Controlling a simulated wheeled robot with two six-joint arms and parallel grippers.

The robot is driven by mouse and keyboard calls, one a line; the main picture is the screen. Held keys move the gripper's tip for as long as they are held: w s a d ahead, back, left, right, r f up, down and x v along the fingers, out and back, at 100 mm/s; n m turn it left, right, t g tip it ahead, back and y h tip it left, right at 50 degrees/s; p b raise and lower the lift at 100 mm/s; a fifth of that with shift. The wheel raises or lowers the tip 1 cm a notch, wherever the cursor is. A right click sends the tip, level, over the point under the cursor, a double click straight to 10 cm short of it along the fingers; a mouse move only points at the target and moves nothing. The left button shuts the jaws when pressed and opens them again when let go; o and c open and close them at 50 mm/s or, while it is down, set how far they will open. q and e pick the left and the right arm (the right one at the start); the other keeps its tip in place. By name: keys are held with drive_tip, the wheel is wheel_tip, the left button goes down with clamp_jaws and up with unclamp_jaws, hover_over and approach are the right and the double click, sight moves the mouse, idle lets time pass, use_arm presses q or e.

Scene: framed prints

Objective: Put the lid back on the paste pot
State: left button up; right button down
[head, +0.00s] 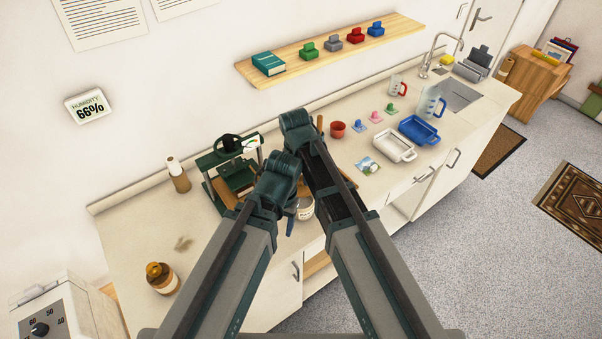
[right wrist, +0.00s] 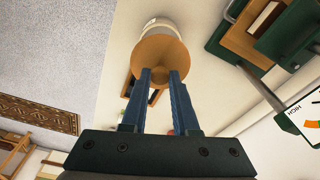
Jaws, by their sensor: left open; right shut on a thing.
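The paste pot (head: 305,209) is a pale, labelled jar near the counter's front edge, partly hidden by my arms in the head view. It also shows in the right wrist view (right wrist: 163,22), partly behind the lid. The lid (right wrist: 161,55) is a round brown disc at the fingertips of my right gripper (right wrist: 159,76), which is shut on it. I cannot tell whether lid and pot touch. In the head view my right gripper's fingers are hidden behind the arms. My left gripper (head: 290,224) is open, beside the pot; its fingers are only partly visible.
A green press (head: 232,172) stands left of the arms. A red cup (head: 338,130), white tray (head: 395,146) and blue tray (head: 418,130) lie to the right. The left counter is mostly clear.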

sight(301, 185)
drive_tip(key=shift+f, duration=0.15)
wheel_tip(301, 185, down, 6)
drive_tip(key=b, duration=0.6)
drive_tip(key=shift+f, duration=0.1)
drive_tip(key=shift+f+b, duration=0.15)
drive_tip(key=shift+b, duration=0.25)
idle(1.6)
drive_tip(key=shift+c, duration=0.6)
unclamp_jaws()
drive_tip(key=shift+r+p, duration=3.55)
drive_tip(key=shift+r, duration=0.05)
